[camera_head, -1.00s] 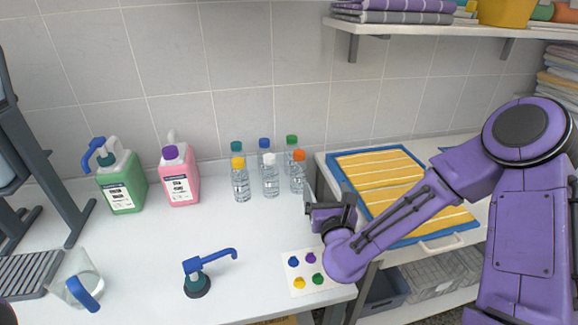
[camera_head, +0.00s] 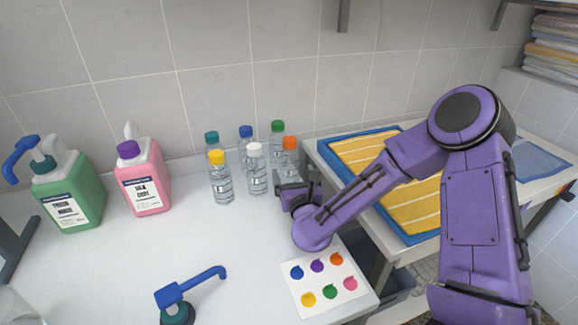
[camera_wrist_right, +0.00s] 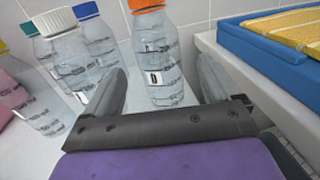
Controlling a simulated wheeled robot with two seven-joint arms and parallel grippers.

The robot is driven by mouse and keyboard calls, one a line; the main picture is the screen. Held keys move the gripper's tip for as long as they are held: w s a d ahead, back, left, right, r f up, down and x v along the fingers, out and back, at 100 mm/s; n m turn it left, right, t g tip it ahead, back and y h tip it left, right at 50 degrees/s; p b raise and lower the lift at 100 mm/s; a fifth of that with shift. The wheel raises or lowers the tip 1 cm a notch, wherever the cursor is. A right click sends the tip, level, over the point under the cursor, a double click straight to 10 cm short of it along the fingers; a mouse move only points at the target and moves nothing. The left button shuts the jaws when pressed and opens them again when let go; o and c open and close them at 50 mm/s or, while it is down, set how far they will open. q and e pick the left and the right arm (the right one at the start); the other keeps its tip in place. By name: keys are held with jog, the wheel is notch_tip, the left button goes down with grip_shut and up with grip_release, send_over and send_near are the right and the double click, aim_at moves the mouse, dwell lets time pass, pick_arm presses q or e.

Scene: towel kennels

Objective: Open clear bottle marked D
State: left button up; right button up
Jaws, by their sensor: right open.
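Several clear bottles stand in a cluster at the back of the white counter. An orange-capped bottle (camera_head: 287,152) is at the cluster's right; in the right wrist view (camera_wrist_right: 161,60) it stands upright, cap on, with a small dark mark too small to read surely. Beside it are white-capped (camera_head: 256,170) and yellow-capped (camera_head: 220,180) bottles, with blue-capped (camera_head: 246,136), teal-capped (camera_head: 211,141) and green-capped (camera_head: 278,128) ones behind. No other marks are legible. My right gripper (camera_head: 279,190) is open just in front of the orange-capped bottle, which shows between its fingers. My left gripper is out of view.
A green jug (camera_head: 70,192) and pink jug (camera_head: 146,182) stand to the left. A blue-handled pump (camera_head: 185,298) and a card with coloured spots (camera_head: 325,282) are at the front. A blue tray (camera_head: 412,238) with yellow cloth lies right. The counter's middle is clear.

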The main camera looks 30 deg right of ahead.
aim_at(293, 143)
jog(key=x, duration=0.5)
jog(key=shift+w+d+p, duration=0.1)
jog(key=shift+w+p, duration=0.2)
jog(key=shift+p, duration=0.05)
jog(key=c, duration=1)
jog(key=shift+c, duration=0.2)
jog(key=shift+r+p, duration=0.4)
jog(key=shift+r, duration=0.1)
notch_tip(293, 143, up, 3)
jog(key=shift+s+r+p, duration=0.1)
jog(key=shift+r+p, duration=0.05)
jog(key=shift+p, duration=1)
jog(key=s+r+p, duration=0.1)
jog(key=s+a+r+p, duration=0.1)
jog(key=r, duration=0.1)
jog(key=s+r+p, duration=0.1)
jog(key=p, duration=0.1)
jog(key=shift+s+a+r, duration=0.2)
jog(key=shift+s+r, duration=0.05)
jog(key=shift+r, duration=0.15)
jog(key=s+a+r+p, duration=0.3)
jog(key=s+p, duration=0.3)
jog(key=s, duration=0.3)
jog(key=shift+s+r+p, duration=0.35)
jog(key=shift+r, duration=0.1)
